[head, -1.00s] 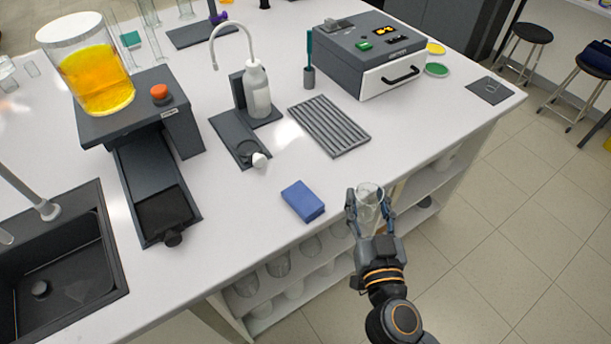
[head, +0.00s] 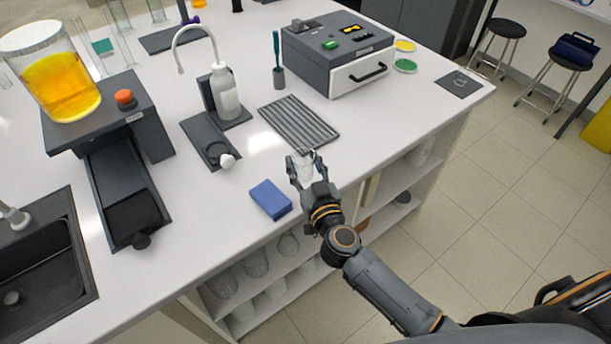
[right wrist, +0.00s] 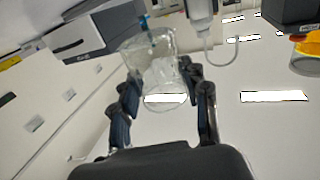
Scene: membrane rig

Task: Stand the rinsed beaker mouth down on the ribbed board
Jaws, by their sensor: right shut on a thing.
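The ribbed board (head: 299,122) is a grey, grooved rectangle lying flat on the white bench, and its top is bare. My right gripper (head: 303,170) is shut on the clear glass beaker (right wrist: 160,75), in front of the board's near edge. In the head view the gripper fingers hide much of the beaker, and I cannot tell which way its mouth points. In the right wrist view the fingers (right wrist: 165,105) flank the glass. My left gripper is not in view.
A blue sponge (head: 271,199) lies left of my right gripper. A wash bottle (head: 225,95) stands left of the board. A brush in a grey holder (head: 279,78) and a grey instrument (head: 338,62) stand behind it. The bench right of the board is clear.

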